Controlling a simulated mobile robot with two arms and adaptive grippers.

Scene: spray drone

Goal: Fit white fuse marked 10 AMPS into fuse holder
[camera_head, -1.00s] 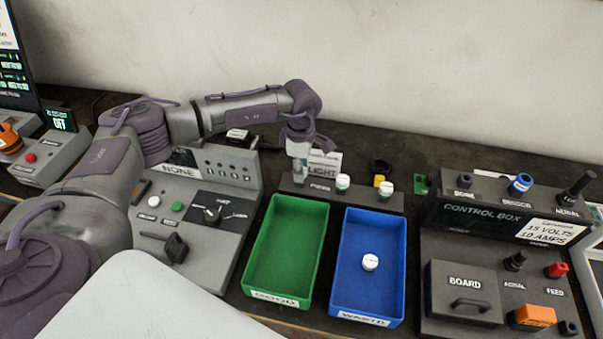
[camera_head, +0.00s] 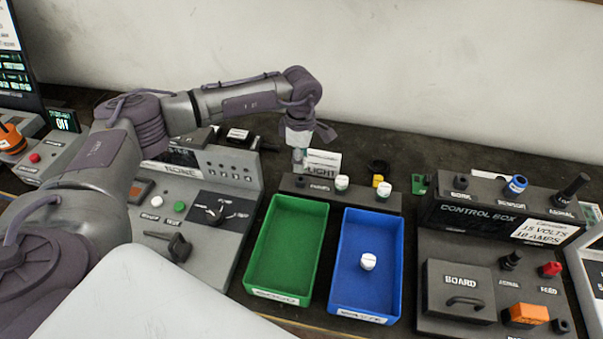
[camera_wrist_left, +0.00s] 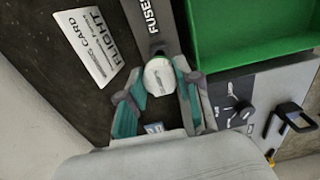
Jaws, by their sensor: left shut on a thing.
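My left gripper (camera_head: 298,160) is over the left end of the dark fuse rack (camera_head: 350,193). In the left wrist view its teal fingers (camera_wrist_left: 158,88) are shut on a white round-topped fuse (camera_wrist_left: 158,77); its printing is too small to read. In the head view this fuse is mostly hidden. Whether it is clear of the rack, I cannot tell. White fuses stand in the rack at its middle (camera_head: 342,182) and right (camera_head: 384,189). Another white fuse (camera_head: 368,262) is in the blue bin. I cannot pick out the fuse holder. My right gripper is out of view.
The green bin (camera_head: 249,252) and blue bin (camera_head: 401,260) stand in front of the rack. The control box (camera_head: 470,211), labelled 15 VOLTS 10 AMPS, is at right with upright plugs. A grey switch panel (camera_head: 225,247) is at left. A FLIGHT card (camera_head: 325,160) lies behind the rack.

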